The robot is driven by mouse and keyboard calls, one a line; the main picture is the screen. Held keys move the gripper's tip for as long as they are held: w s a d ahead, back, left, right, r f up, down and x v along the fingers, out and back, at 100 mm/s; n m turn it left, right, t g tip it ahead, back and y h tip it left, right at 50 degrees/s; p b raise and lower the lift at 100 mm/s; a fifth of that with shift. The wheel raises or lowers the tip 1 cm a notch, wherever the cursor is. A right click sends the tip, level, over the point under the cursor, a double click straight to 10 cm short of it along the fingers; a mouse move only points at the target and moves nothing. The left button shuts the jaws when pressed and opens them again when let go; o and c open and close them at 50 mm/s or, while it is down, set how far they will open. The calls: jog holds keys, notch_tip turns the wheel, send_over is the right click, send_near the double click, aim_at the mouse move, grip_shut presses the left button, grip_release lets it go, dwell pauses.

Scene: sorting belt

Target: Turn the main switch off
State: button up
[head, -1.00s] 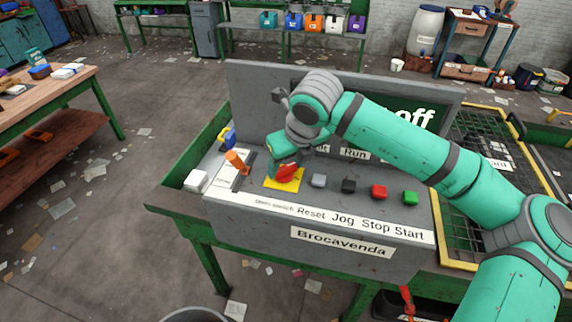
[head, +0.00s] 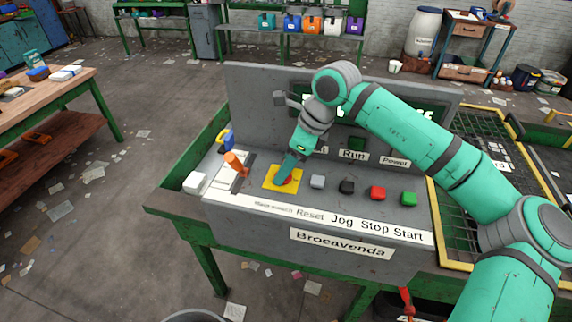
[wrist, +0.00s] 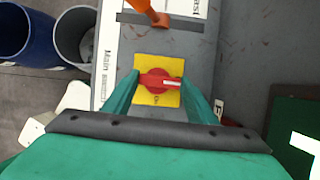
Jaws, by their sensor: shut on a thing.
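The main switch is a red rotary knob (wrist: 158,82) on a yellow plate (wrist: 145,97). In the head view the yellow plate (head: 269,184) is at the left of the console's button row, and the knob is mostly hidden by my fingers. My gripper (head: 287,179) reaches down onto it from above. In the wrist view my gripper (wrist: 160,80) has one finger on each side of the knob and is shut on it. The knob's bar lies across the picture, its white mark toward the right finger. A small mark like a 0 shows on the plate's lower edge.
Grey, black, red and green buttons (head: 377,193) stand right of the switch. An orange-handled lever (head: 236,163) stands close on its left, with a white block (head: 197,182) beyond. The console's upright panel (head: 250,95) rises behind, its screen partly covered by my arm.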

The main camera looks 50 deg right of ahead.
jog(key=shift+d, duration=0.1)
dwell(0.3)
jog(key=o, duration=1.1)
jog(key=shift+c, duration=0.2)
jog(key=v, duration=1.1)
jog(key=shift+f, duration=0.1)
